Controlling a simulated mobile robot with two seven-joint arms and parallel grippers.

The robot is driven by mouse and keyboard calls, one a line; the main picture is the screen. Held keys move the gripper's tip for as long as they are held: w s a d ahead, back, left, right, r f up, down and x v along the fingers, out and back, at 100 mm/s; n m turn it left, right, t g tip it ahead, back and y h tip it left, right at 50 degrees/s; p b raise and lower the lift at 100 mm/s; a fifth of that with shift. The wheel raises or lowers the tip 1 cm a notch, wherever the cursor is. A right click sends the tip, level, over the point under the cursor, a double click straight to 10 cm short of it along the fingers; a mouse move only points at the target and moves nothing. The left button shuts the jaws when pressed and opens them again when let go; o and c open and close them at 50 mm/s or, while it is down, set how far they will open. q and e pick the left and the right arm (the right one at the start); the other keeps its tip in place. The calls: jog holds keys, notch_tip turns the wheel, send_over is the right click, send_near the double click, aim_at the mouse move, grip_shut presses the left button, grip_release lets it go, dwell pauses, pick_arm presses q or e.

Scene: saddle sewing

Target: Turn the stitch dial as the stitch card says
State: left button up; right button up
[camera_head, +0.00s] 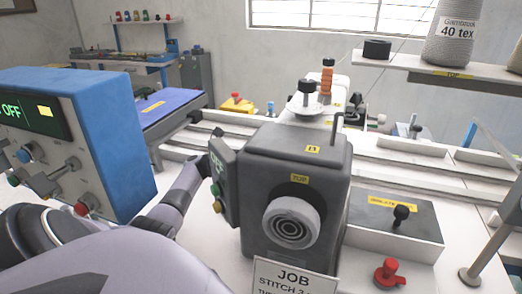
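The job card (292,279) stands at the bottom edge. I cannot tell which part is the stitch dial. My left arm reaches in from the lower left, and its far end passes behind the small button panel on the machine's left side. Its gripper is hidden there. My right gripper is not in view.
A blue-sided control box (110,140) showing "OFF" stands at left. The button panel (222,180) sits close to my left arm. A grey-topped box (395,220) with a black knob and a red knob (389,274) stand at right. A thread shelf (440,68) is above.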

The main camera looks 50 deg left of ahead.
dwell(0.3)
pick_arm(q)
jog(key=o, duration=1)
